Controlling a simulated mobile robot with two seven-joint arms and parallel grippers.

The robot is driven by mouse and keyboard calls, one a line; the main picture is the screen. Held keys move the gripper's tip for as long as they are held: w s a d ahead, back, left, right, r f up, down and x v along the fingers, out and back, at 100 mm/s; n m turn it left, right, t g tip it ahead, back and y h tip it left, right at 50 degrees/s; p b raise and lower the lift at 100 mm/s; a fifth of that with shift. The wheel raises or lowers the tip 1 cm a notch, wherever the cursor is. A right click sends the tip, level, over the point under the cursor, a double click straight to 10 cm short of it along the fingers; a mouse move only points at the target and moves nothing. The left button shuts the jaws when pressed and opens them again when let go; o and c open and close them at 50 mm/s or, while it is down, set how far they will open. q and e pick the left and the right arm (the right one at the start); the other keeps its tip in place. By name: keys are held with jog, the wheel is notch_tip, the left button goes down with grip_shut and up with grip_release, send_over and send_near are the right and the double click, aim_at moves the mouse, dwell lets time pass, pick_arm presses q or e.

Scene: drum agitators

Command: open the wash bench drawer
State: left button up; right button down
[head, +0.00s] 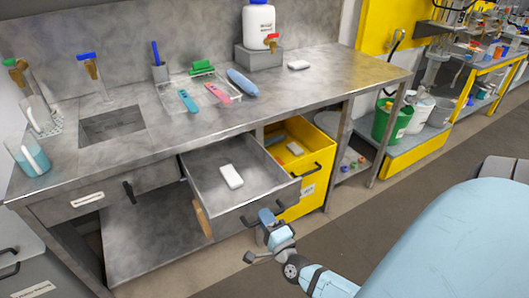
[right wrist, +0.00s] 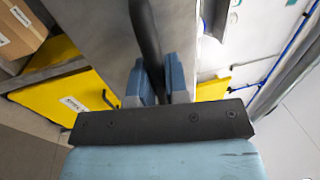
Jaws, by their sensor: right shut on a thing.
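The wash bench drawer (head: 245,202) is pulled out from under the steel bench top. A white block (head: 231,176) lies on its floor. My right gripper (head: 268,218) is at the drawer's front, and its blue fingers are shut on the dark bar handle. In the right wrist view, the handle (right wrist: 145,35) runs between the two fingers (right wrist: 155,82) beside the grey drawer front. My left gripper is not in view.
A yellow drawer (head: 305,150) stands open just right of the wash bench drawer. A closed drawer with a dark handle (head: 128,191) is to the left. Brushes, a tray and a white jug (head: 258,24) stand on the bench top. The floor in front is clear.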

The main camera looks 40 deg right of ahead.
jog(key=c, duration=1.2)
grip_release()
jog(key=shift+o, duration=0.3)
jog(key=shift+s, duration=0.1)
jog(key=v, duration=1.3)
jog(key=shift+s+b, duration=0.3)
jog(key=shift+b, duration=0.15)
jog(key=shift+a, duration=0.1)
